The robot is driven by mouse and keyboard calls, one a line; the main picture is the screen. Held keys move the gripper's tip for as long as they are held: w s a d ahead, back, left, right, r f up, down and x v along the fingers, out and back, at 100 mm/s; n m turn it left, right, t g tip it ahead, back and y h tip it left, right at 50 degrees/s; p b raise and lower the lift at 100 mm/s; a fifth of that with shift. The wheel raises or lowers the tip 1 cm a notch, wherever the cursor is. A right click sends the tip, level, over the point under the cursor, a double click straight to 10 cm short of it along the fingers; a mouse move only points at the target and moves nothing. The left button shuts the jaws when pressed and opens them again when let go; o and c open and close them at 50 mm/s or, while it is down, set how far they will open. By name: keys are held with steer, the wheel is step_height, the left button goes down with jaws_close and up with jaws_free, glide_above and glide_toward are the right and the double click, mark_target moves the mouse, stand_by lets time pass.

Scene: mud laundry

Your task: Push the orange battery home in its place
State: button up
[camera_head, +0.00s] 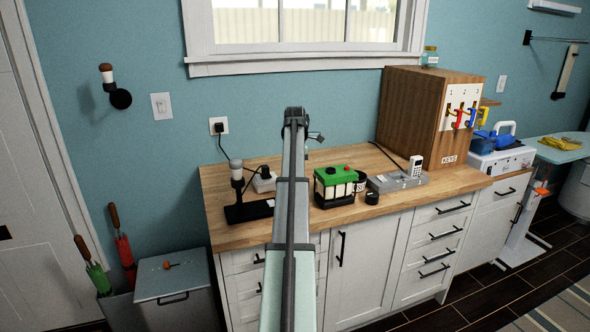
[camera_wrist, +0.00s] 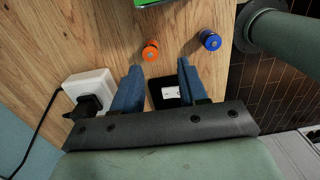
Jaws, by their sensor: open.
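The orange battery (camera_wrist: 150,50) is on the wooden counter in the wrist view, its round end facing the camera. My gripper (camera_wrist: 160,65) is open, its two blue fingers spread. The orange battery lies just beyond the fingertips, nearer the left finger, and is not held. A blue battery (camera_wrist: 210,40) stands to its right, beyond the right finger. A black block with a white label (camera_wrist: 170,94) shows between the fingers, partly hidden by them. In the head view my arm hides the batteries and my gripper. I cannot tell which place belongs to the orange battery.
A green-topped lantern (camera_head: 335,186) stands on the counter (camera_head: 232,236), right of my arm. A lamp on a black base (camera_head: 248,211) stands on the left. A white socket block with a black plug (camera_wrist: 90,90) is left of my fingers. The counter edge is at the right in the wrist view.

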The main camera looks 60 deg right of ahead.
steer(key=shift+w+d+r+t, duration=0.25)
steer(key=shift+w+d, duration=0.2)
steer(key=shift+w, duration=0.25)
steer(key=shift+f, duration=4.05)
steer(key=c, duration=0.7)
steer(key=shift+o, duration=0.2)
steer(key=shift+r, duration=0.15)
steer(key=shift+r, duration=2.85)
